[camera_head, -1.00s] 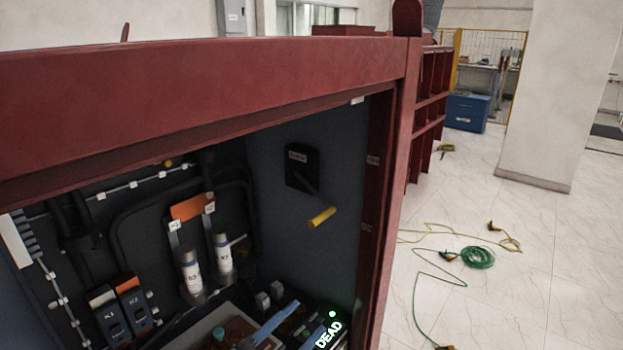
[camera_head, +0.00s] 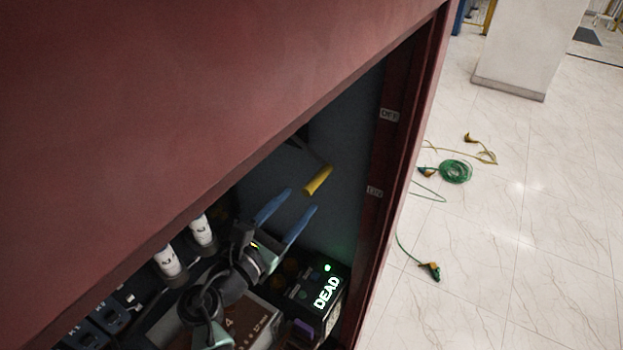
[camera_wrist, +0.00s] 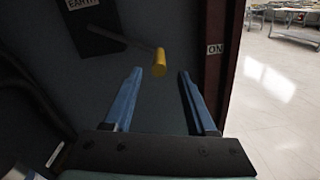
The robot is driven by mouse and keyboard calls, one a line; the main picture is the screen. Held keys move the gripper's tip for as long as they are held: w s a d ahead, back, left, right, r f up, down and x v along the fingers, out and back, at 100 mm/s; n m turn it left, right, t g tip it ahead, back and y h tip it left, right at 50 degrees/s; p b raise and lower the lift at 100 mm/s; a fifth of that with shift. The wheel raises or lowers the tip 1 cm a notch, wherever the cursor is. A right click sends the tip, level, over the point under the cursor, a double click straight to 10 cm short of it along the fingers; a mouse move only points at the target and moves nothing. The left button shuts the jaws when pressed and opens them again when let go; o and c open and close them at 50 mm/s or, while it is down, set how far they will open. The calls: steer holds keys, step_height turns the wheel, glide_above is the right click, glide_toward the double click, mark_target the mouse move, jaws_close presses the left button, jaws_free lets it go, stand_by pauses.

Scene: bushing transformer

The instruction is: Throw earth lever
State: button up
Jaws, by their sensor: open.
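The earth lever is a thin grey arm with a yellow handle (camera_head: 318,180) on the cabinet's inner side wall. In the wrist view the yellow handle (camera_wrist: 160,63) lies just beyond and between my fingertips, apart from them. The lever's black mount (camera_wrist: 88,22) there carries a label reading "EARTH"; in the head view the top edge of the opening mostly hides it. My gripper (camera_head: 300,201) is open and empty, its two blue fingers pointing at the handle. It also fills the lower wrist view (camera_wrist: 158,74).
A red cabinet frame (camera_head: 200,80) surrounds the opening. Its right post carries an "OFF" label (camera_head: 389,115) and an "ON" label (camera_head: 374,191). A box with a lit "DEAD" sign (camera_head: 327,292) sits low inside. Cables (camera_head: 456,171) lie on the floor outside.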

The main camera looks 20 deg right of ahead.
mark_target(327, 169)
steer(key=x, duration=0.6)
steer(key=shift+w+d+p, duration=0.25)
steer(key=shift+p, duration=0.05)
jaws_close()
stand_by(1.1)
